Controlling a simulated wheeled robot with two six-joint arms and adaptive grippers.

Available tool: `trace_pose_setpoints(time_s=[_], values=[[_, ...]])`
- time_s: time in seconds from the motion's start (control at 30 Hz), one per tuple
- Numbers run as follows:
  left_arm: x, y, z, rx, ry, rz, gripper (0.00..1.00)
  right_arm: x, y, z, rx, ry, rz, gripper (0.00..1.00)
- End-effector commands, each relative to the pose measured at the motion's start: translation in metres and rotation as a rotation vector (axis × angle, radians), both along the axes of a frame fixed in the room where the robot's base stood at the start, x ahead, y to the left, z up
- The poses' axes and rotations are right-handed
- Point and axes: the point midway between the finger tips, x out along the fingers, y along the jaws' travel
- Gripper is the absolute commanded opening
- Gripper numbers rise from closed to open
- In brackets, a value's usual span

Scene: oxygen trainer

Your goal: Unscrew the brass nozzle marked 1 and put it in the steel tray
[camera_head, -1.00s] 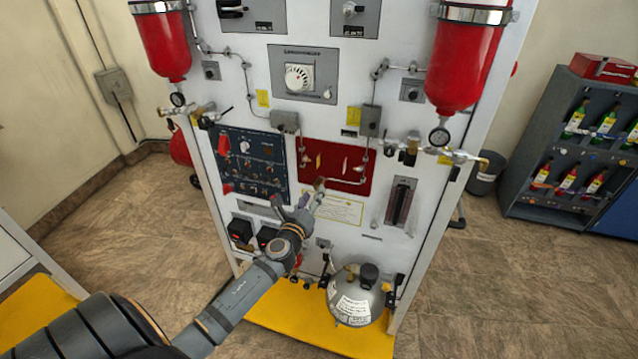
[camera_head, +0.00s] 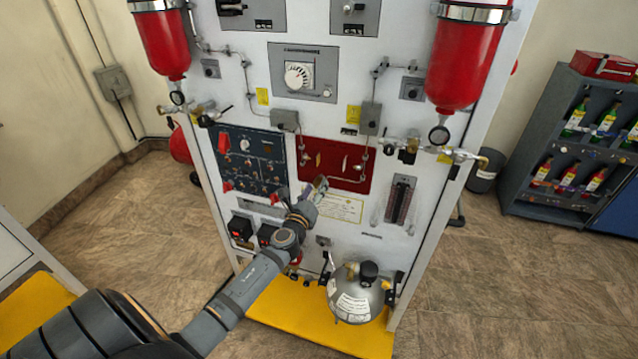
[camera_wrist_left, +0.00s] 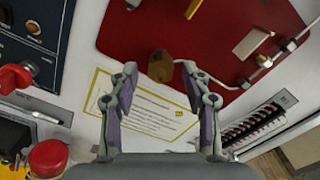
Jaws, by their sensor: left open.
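A short brass nozzle (camera_head: 321,183) stands out from the lower left part of the red panel. It also shows in the left wrist view (camera_wrist_left: 160,66), where its round end faces the camera; no number can be read on it. My left gripper (camera_wrist_left: 160,84) is open and empty, with one finger on each side just short of the nozzle and no clear contact. In the head view the left gripper (camera_head: 311,192) is just below the nozzle and partly hides its surroundings. My right gripper and a steel tray are not seen.
The red panel (camera_head: 340,160) carries thin pipes and small valves to the right of the nozzle. A dark blue panel (camera_head: 252,160) with knobs is at its left. A paper label (camera_head: 342,209) lies below. A steel tank (camera_head: 355,298) stands on the yellow base.

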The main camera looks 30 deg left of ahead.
Motion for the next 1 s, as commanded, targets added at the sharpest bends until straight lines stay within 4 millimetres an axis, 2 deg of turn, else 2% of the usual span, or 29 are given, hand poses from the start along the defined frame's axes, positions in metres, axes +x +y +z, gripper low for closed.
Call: trace_pose_setpoints(time_s=[0.2,0.57,0.9,0.93,1.0], values=[[0.0105,0.0023,0.0006,-0.001,-0.002,0.000,0.48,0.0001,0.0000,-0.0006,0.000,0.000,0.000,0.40],[0.0108,0.0023,0.0003,-0.001,-0.001,-0.001,0.48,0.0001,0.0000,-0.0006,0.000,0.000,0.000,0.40],[0.0107,0.0023,0.0002,-0.001,0.000,0.000,0.04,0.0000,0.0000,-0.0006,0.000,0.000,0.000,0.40],[0.0107,0.0023,0.0002,-0.001,0.000,0.000,0.00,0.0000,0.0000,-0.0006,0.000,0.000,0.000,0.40],[0.0106,0.0024,-0.0013,-0.029,-0.008,-0.001,0.00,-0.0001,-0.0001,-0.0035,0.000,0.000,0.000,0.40]])
